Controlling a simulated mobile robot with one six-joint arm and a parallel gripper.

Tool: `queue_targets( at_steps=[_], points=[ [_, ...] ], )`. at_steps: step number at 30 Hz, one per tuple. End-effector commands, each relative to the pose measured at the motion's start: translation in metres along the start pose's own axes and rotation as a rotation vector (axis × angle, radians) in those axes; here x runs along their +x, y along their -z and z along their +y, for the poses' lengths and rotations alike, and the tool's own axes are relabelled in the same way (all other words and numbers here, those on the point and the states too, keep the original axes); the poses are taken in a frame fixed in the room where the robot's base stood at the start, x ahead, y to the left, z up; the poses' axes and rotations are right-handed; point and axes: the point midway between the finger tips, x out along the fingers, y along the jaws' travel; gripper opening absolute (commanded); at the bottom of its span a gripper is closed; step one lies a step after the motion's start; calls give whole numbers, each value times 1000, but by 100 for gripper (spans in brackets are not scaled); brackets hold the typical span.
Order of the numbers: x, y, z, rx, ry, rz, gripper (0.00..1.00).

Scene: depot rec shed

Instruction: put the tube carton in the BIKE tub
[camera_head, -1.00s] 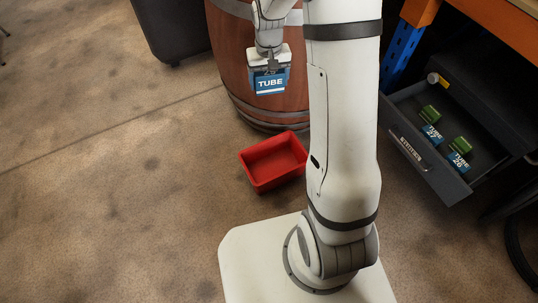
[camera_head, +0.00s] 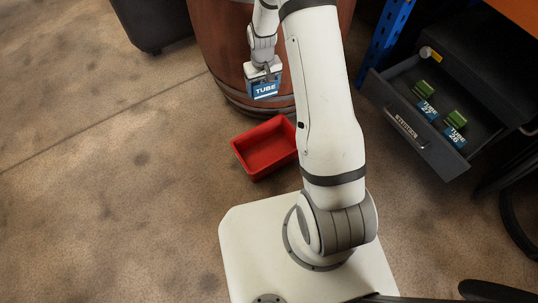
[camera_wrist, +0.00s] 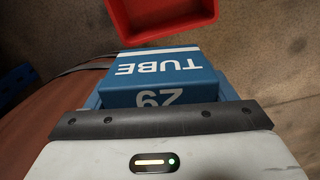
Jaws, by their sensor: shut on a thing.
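My gripper (camera_head: 265,72) is shut on a blue tube carton (camera_head: 266,90) with white TUBE lettering, held in front of the wooden barrel. In the wrist view the carton (camera_wrist: 163,68) fills the middle, its lettering upside down, with a number that looks like 29. A red tub (camera_head: 265,147) stands on the floor below and in front of the barrel. It looks empty; I can see no label on it. The carton is above the tub's far side in the head view, apart from it. In the wrist view part of the tub (camera_wrist: 165,34) shows at the top.
A wooden barrel (camera_head: 218,50) stands behind the carton. At right, an open drawer (camera_head: 440,155) holds two blue TUBE cartons and green items. A dark case (camera_head: 150,22) stands at the back left. The floor at left is clear.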

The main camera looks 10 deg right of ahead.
Motion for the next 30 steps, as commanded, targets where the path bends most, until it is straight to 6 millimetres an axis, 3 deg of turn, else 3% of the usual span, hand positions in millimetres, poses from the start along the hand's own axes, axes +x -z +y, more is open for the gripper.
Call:
queue_targets(
  at_steps=[1, 6, 12, 15, 23, 30],
  points=[
    [34, -2, 0, -19, 1, -10, 51],
    [126, -11, -2, -87, 1, -10, 51],
    [215, -33, -5, -155, 1, -6, 51],
    [242, -42, -6, -178, 0, -2, 51],
    [278, -52, -7, -201, 0, 1, 51],
    [323, -52, -8, -200, 0, 1, 51]
  ],
)
